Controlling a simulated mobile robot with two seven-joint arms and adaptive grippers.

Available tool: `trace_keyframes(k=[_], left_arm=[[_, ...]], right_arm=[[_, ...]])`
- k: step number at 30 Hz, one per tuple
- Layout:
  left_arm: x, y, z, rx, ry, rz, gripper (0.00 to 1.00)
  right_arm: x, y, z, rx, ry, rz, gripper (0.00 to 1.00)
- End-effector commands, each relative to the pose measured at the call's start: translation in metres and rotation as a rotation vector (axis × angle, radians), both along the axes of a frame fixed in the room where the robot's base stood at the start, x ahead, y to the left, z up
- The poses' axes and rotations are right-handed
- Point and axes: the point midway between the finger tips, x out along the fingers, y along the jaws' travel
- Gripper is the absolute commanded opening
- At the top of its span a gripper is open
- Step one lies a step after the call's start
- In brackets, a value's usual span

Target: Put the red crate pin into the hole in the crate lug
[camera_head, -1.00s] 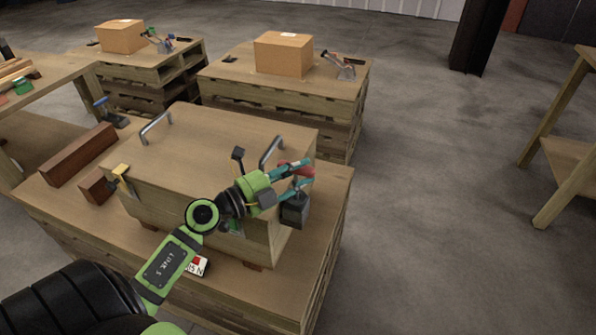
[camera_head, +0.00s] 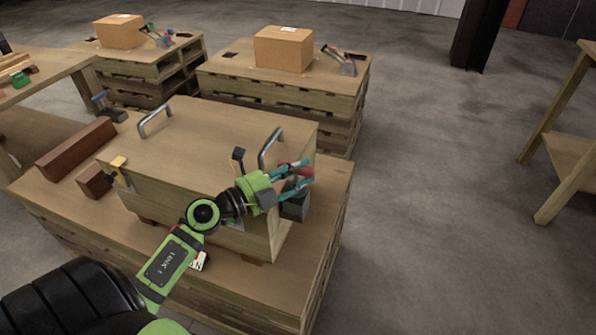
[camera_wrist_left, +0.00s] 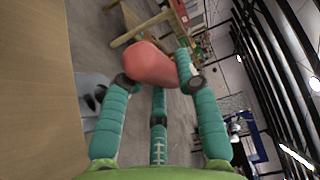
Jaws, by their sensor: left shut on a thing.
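My left gripper (camera_head: 306,172) is shut on the red crate pin (camera_head: 302,166), beside the right end of the wooden crate. In the left wrist view the red pin (camera_wrist_left: 150,65) lies between the fingers. The grey crate lug (camera_head: 297,206) sits on the crate's right end, just below the gripper and partly hidden by it. In the left wrist view the lug (camera_wrist_left: 92,86) is at the left, with a dark opening, beside the left finger. The pin appears apart from the lug. My right gripper is not in view.
The crate (camera_head: 200,150) has two metal handles and stands on a pallet stack (camera_head: 290,290). Clamps and brown blocks (camera_head: 78,148) are at its left. Another pallet stack with a cardboard box (camera_head: 284,50) stands behind.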

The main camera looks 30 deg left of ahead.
Motion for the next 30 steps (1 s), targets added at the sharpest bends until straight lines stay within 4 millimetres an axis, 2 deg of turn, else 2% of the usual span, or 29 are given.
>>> trace_keyframes(k=[8, 9, 10, 11, 23, 26, 30], left_arm=[[0.0, 0.0, -0.008, -0.002, 0.0, 0.0, 0.0], [0.0, 0.0, -0.007, -0.002, 0.0, 0.0, 0.39], [0.0, 0.0, -0.007, -0.002, 0.0, 0.0, 0.51], [0.0, 0.0, -0.007, -0.002, 0.0, 0.0, 0.59], [-0.004, 0.001, -0.008, -0.002, 0.003, 0.0, 0.59], [-0.015, 0.006, -0.009, -0.002, 0.005, 0.002, 0.59], [-0.041, 0.017, -0.009, -0.003, 0.007, 0.002, 0.59]], right_arm=[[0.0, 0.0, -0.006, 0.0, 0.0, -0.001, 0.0], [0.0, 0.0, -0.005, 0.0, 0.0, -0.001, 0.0], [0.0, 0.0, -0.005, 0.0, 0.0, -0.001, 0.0], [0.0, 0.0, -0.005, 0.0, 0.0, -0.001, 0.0], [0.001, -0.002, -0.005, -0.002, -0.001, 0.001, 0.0], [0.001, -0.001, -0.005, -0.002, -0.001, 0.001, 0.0], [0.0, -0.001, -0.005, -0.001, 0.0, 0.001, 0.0]])
